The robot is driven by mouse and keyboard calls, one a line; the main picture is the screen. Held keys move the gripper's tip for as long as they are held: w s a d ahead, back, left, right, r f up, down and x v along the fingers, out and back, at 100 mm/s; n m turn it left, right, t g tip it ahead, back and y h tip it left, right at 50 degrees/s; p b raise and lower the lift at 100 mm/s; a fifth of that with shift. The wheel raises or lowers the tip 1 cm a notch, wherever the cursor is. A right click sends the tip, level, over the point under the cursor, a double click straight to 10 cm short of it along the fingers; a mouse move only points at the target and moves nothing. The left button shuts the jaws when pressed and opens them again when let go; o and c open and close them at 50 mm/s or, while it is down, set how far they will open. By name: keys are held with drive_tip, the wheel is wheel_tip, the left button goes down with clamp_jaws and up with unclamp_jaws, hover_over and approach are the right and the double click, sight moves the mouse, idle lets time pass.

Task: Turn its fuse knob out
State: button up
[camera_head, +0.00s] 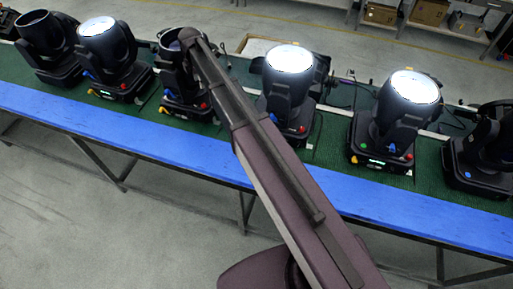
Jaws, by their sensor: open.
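Three have lit white faces: the second (101,27), the fourth (289,60) and the fifth (415,88). The leftmost (43,36) and the rightmost (486,150) are dark. Coloured spots also show on other bases; which is a fuse knob I cannot tell. My arm reaches up to the third can, its far end overlapping that can's top. My gripper's fingers are not visible.
The cans stand on a long bench with a blue front edge (160,133) and metal legs. My arm crosses it between the third and fourth cans. Cables lie behind the cans. A shelf with cardboard boxes (428,12) stands at the back right. Grey floor is open in front.

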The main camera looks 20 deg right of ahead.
drive_tip(key=s+d+f+m+b, duration=0.5)
drive_tip(key=s+m, duration=0.1)
drive_tip(key=s, duration=0.2)
drive_tip(key=s+d+f+m+b, duration=0.5)
drive_tip(key=s+m, duration=0.2)
drive_tip(key=s, duration=0.2)
drive_tip(key=s+d+f+m+b, duration=0.5)
drive_tip(key=s+m+b, duration=0.1)
drive_tip(key=s, duration=0.2)
drive_tip(key=shift+s+d+f, duration=0.1)
drive_tip(key=shift+s+f, duration=0.25)
drive_tip(key=shift+s, duration=0.05)
drive_tip(key=shift+s+d+f+m+b, duration=0.15)
drive_tip(key=shift+s+f+m+b, duration=0.05)
drive_tip(key=shift+s+m, duration=0.2)
drive_tip(key=shift+s+d+f+m+b, duration=0.2)
drive_tip(key=shift+s+m, duration=0.1)
drive_tip(key=shift+m, duration=0.1)
drive_tip(key=shift+s+d+f+m+b, duration=0.25)
drive_tip(key=shift+s+f+m+b, duration=0.1)
drive_tip(key=shift+s+m, duration=0.2)
idle(0.4)
